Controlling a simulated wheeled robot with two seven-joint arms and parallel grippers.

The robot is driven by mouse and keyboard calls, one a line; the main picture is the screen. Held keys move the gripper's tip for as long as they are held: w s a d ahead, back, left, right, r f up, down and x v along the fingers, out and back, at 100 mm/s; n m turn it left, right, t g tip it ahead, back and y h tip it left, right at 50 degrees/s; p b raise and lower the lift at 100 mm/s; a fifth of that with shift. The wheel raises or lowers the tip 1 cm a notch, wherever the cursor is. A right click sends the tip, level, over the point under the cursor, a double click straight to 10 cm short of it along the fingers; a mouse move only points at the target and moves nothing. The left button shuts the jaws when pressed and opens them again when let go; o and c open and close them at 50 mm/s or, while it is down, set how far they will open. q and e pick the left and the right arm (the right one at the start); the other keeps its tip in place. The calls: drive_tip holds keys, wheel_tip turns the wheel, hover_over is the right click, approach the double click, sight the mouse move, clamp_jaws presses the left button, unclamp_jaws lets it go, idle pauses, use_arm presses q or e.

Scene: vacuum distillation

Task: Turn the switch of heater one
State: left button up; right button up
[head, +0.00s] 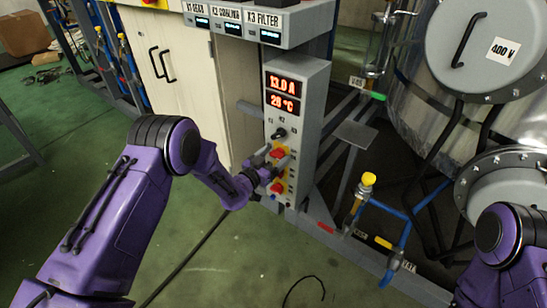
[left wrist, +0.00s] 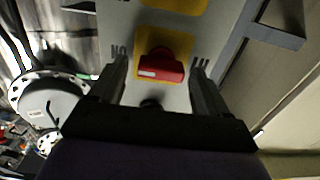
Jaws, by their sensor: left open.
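The grey control box (head: 292,125) has red displays reading 13.0 A and 28 °C. Below them are a black knob (head: 279,134) and two red switches on yellow plates, an upper one (head: 278,153) and a lower one (head: 277,188). Their labels are too small to read. My left gripper (head: 267,166) is at the box front, partly covering the switch area. In the left wrist view, a red switch (left wrist: 161,67) on a yellow plate lies between the open fingers of my left gripper (left wrist: 160,70), with a gap on both sides. My right gripper is out of view.
A shelf with labelled meters (head: 245,24) overhangs the box. A beige cabinet (head: 180,65) stands left of it. A metal frame, blue pipes with a yellow valve (head: 368,180) and a large steel tank (head: 430,110) are on the right. Green floor lies open in front.

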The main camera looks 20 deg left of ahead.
use_arm(q)
drive_tip(key=c, duration=1.1)
drive_tip(key=shift+o, duration=0.2)
drive_tip(key=shift+n, duration=0.3)
drive_tip(key=n, duration=0.4)
drive_tip(key=shift+a+f, duration=0.1)
drive_tip(key=shift+a, duration=0.05)
drive_tip(key=n, duration=0.5)
drive_tip(key=shift+a+f+b, duration=0.1)
drive_tip(key=shift+b, duration=0.3)
drive_tip(key=n, duration=0.4)
drive_tip(key=shift+f+b, duration=0.1)
drive_tip(key=shift+b, duration=0.2)
drive_tip(key=shift+f+n+b, duration=0.1)
drive_tip(key=shift+n+b, duration=0.25)
drive_tip(key=shift+n, duration=1.75)
drive_tip(key=o, duration=1.1)
drive_tip(key=shift+c, duration=0.2)
